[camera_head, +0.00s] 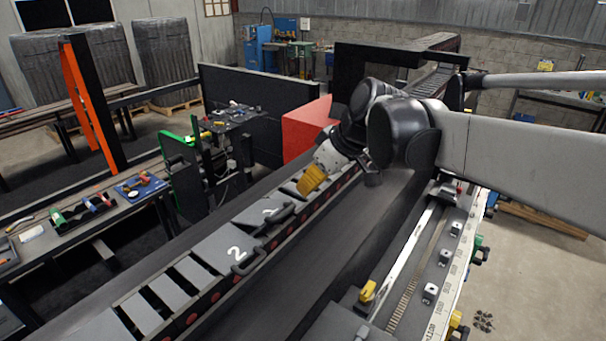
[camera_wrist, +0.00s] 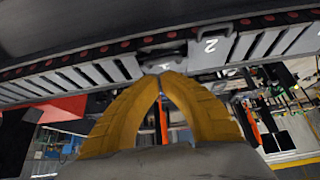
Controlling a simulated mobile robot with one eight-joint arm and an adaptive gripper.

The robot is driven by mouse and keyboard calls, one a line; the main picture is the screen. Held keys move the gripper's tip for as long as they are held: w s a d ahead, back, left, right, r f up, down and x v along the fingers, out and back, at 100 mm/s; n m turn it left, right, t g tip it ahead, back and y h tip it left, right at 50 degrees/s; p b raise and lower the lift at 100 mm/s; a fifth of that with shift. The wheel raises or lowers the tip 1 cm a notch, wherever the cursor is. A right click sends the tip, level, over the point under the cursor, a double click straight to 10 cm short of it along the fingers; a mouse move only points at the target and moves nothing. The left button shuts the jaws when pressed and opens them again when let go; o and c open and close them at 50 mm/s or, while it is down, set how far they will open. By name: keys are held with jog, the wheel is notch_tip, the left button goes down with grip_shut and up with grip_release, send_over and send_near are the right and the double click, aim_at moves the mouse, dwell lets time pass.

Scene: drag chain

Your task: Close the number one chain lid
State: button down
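The chain (camera_head: 170,291) runs diagonally from lower left towards the upper middle in the head view. A grey lid marked 2 (camera_head: 232,250) lies on it with a dark loop handle at its right edge; it also shows in the wrist view (camera_wrist: 212,46). Just beyond is another grey lid (camera_head: 258,214) with a dark handle and a white mark that I cannot read clearly. My gripper (camera_head: 312,180) has yellow fingers and is above the chain, beyond this lid. In the wrist view, its fingertips (camera_wrist: 160,75) meet, with nothing visible between them, close to a dark handle-like part (camera_wrist: 164,61).
A red block (camera_head: 304,129) stands behind my gripper. A rail with yellow and white fittings (camera_head: 430,292) runs along the right. A workbench with tools (camera_head: 85,212) is at the left. The dark strip beside the chain (camera_head: 330,232) is clear.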

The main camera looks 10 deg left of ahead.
aim_at(287, 209)
jog(key=p+x, duration=0.1)
jog(key=x, duration=0.9)
jog(key=shift+w+r+p, duration=0.15)
jog(key=shift+p, duration=0.2)
jog(key=shift+t+y, duration=0.5)
jog(key=shift+y, duration=0.2)
jog(key=f+b, duration=0.2)
jog(key=d+f+b, duration=0.1)
jog(key=f+b, duration=0.1)
jog(key=b, duration=0.1)
jog(key=s+f+b, duration=0.1)
jog(key=f+b, duration=0.2)
jog(key=shift+d, duration=0.4)
jog(key=shift+s+r, duration=0.1)
jog(key=shift+s, duration=0.05)
jog(key=shift+d, duration=0.1)
jog(key=shift+r, duration=0.1)
